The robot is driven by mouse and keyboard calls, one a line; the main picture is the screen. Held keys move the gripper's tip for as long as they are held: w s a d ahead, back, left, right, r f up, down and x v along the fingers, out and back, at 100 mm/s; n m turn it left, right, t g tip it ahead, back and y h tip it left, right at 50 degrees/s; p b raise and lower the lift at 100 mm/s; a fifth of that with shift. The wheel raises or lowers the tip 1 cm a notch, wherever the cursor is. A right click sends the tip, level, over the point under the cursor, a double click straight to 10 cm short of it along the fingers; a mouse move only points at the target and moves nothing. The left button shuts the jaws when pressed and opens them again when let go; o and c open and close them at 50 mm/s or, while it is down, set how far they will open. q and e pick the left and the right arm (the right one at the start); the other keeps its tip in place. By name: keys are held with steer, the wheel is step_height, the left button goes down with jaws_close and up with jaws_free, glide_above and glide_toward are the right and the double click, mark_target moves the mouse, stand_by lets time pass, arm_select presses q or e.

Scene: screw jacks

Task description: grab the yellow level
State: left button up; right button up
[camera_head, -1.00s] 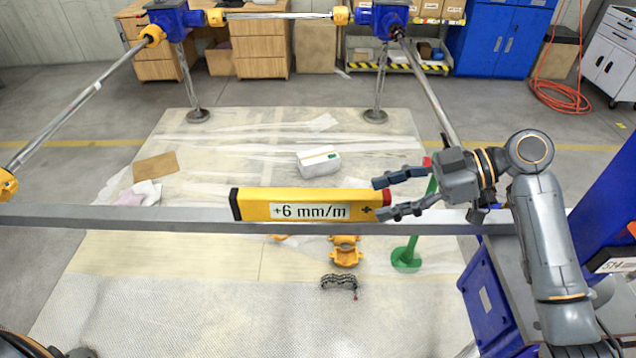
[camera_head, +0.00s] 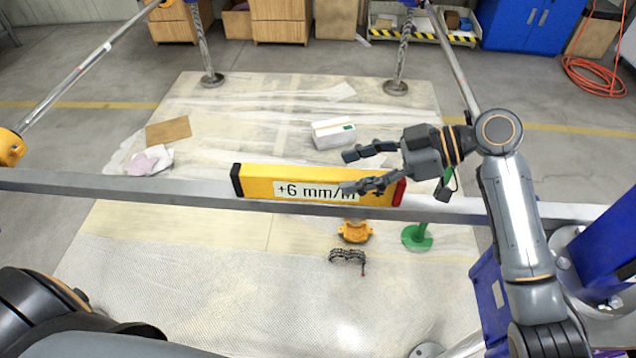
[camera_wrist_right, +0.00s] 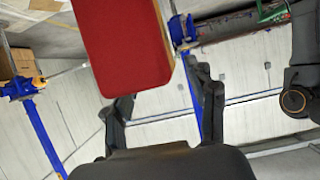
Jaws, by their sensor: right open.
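The yellow level (camera_head: 262,182) rests on a grey metal beam (camera_head: 130,183). It has a black left end, a red right end and a label reading "+6 mm/m". My right gripper (camera_head: 346,172) is open, with its fingers pointing left at the level's right part. In the head view one finger overlaps the level's front and the other shows above its top edge. In the right wrist view the level's red end (camera_wrist_right: 122,40) is large and close, at the upper left of the fingers (camera_wrist_right: 165,105). I cannot tell whether the fingers touch it. My left gripper is not in view.
A white box (camera_head: 333,133) and a brown sheet (camera_head: 168,132) lie on the floor covering behind the beam. A green stand (camera_head: 418,238), an orange part (camera_head: 355,231) and a dark chain (camera_head: 347,257) are in front. Blue equipment (camera_head: 610,250) stands at the right.

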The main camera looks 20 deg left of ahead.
mark_target(336, 173)
steer(key=x, duration=0.5)
steer(key=shift+s+a+r, duration=0.1)
steer(key=shift+r, duration=0.1)
steer(key=c, duration=0.4)
steer(key=shift+r, duration=0.1)
jaws_close()
